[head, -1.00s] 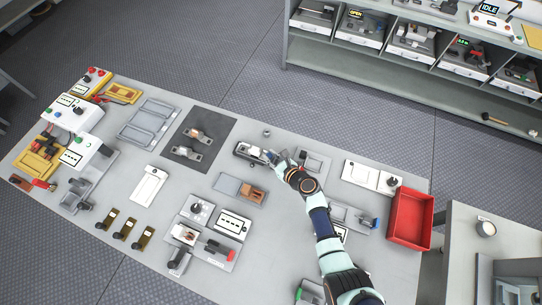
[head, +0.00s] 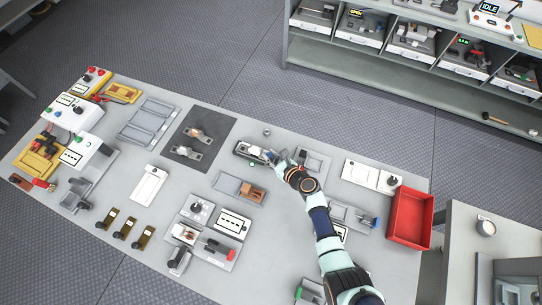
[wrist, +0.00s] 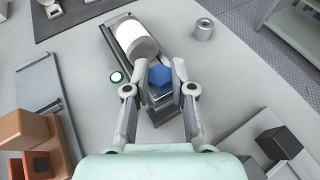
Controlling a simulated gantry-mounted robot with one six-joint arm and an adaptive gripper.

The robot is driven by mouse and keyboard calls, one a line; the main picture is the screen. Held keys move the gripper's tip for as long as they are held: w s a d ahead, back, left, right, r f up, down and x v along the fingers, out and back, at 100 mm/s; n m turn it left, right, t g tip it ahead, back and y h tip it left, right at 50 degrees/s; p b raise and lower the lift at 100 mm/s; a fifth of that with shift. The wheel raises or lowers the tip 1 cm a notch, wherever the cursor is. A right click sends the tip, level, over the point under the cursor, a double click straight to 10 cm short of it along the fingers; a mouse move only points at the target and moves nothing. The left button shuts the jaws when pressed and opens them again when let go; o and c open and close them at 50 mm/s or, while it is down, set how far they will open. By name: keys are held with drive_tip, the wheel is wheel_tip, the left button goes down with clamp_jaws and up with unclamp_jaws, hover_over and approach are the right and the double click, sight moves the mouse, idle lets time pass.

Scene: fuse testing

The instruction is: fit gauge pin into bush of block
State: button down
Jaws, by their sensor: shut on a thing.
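My gripper (wrist: 160,85) is shut on a blue hexagonal piece (wrist: 160,76), which I take to be the head of the gauge pin. The piece sits at the near end of a long grey fixture (wrist: 112,40), in line with a white and grey cylinder (wrist: 135,40) lying in it. The pin's shank is not visible, and I cannot tell how deep it is in any bush. In the head view my gripper (head: 277,158) is at the right end of this fixture (head: 245,148). A round green light (wrist: 116,77) glows beside the fixture.
A small metal ring (wrist: 203,29) stands to the right of the fixture. A tray with brown blocks (head: 254,192) lies nearer the front, and a dark mat (head: 190,155) lies to the left. A red bin (head: 428,220) stands at the right table end.

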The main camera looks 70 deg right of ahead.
idle(0.3)
drive_tip(key=c, duration=0.9)
unclamp_jaws()
drive_tip(key=shift+s, duration=0.1)
drive_tip(key=v, duration=1.2)
